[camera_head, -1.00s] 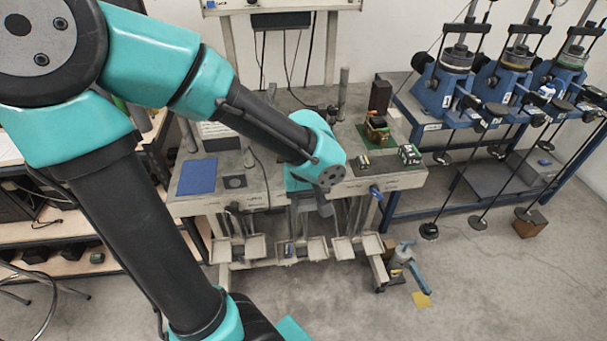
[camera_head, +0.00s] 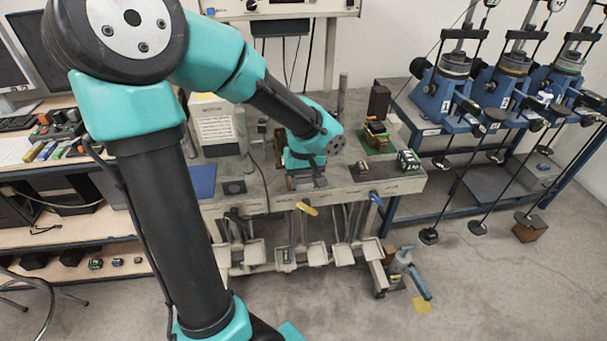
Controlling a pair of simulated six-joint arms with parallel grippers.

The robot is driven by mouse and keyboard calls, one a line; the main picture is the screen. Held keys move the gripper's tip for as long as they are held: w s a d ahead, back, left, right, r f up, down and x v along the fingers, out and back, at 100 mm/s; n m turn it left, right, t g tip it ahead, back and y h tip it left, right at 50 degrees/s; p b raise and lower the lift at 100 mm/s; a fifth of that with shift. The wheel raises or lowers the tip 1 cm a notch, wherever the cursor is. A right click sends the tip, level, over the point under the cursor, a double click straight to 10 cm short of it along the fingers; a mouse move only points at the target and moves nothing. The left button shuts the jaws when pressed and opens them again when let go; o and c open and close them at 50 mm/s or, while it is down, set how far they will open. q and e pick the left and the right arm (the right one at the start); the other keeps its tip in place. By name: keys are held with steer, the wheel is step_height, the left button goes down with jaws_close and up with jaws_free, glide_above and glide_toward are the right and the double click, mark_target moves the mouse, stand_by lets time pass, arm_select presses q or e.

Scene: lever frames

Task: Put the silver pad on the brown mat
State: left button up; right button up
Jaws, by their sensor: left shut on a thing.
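My left gripper (camera_head: 306,182) is at the front part of the workbench, a little right of its middle, pointing down. It is shut on a small greyish thing, which I take to be the silver pad, though the fingers and distance hide its shape. The gripper looks low over the bench top; I cannot tell whether the held thing touches it. I cannot make out the brown mat clearly; my wrist covers part of the bench there. My right gripper is not in view.
On the workbench (camera_head: 260,198), a blue mat (camera_head: 203,180) and a small dark square plate (camera_head: 234,187) lie to the left. A green mat (camera_head: 372,133) bearing items and a small green-and-white box (camera_head: 408,160) are to the right. Blue machines (camera_head: 450,85) stand farther right.

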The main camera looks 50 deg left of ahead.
arm_select(q)
steer(key=w+a, duration=0.3)
steer(key=a, duration=0.1)
steer(key=shift+w+f, duration=0.25)
steer(key=shift+w+a, duration=0.2)
steer(key=shift+w, duration=0.05)
steer(key=shift+f, duration=1.8)
steer(key=o, duration=1.2)
steer(key=shift+f, duration=0.15)
